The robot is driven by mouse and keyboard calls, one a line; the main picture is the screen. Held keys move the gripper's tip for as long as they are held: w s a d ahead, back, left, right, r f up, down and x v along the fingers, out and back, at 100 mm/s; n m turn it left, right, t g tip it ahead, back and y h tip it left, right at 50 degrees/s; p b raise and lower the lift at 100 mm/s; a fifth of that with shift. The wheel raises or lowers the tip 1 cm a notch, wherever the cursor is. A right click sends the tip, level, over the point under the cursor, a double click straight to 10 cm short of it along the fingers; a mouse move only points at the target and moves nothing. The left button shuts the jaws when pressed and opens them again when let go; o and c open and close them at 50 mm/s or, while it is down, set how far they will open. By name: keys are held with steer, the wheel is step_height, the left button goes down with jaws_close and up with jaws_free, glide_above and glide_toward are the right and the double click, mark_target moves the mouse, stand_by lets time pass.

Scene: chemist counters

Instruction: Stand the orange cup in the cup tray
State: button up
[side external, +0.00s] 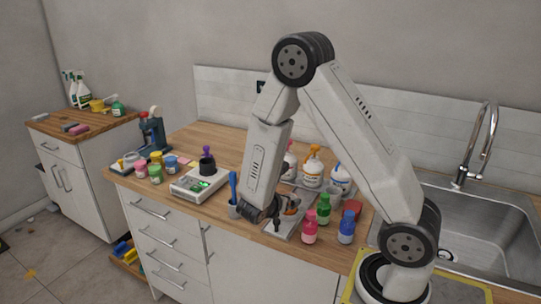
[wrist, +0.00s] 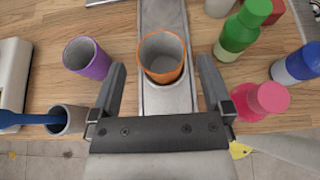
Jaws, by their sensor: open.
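The orange cup (wrist: 163,72), with an orange rim and grey inside, stands upright on the long metal cup tray (wrist: 165,16), near its front end in the wrist view. My gripper (wrist: 162,75) is open, with one finger to the left and one to the right of the cup. Gaps show between the cup and both fingers. In the side view my gripper (side external: 263,214) is low over the counter's front edge at the tray (side external: 279,228), and the cup is hard to make out there.
A purple cup (wrist: 86,58) stands left of the tray, and a grey cup (wrist: 68,120) holds a blue-handled tool. Green (wrist: 240,32), pink (wrist: 260,100) and blue (wrist: 298,62) bottles stand close on the right. A white scale (side external: 199,183) is further left.

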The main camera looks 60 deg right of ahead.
steer(key=v, duration=0.8)
steer(key=shift+a, duration=0.35)
steer(key=shift+r, duration=0.1)
steer(key=s+a+f+m+g+y, duration=0.25)
steer(key=s+a+m+y, duration=0.35)
steer(key=m, duration=0.3)
steer(key=w+a+m+t+y, duration=0.1)
steer(key=m+y, duration=0.1)
steer(key=m, duration=0.1)
steer(key=w+a+r+m+t+y, duration=0.1)
steer(key=a+m+t+y, duration=0.1)
steer(key=m, duration=0.1)
steer(key=w+a+r+m+t+y, duration=0.1)
steer(key=m+t+y, duration=0.1)
steer(key=m, duration=0.1)
steer(key=shift+w+a+r+y, duration=0.1)
steer(key=shift+a+r+y, duration=0.1)
steer(key=shift+y, duration=0.2)
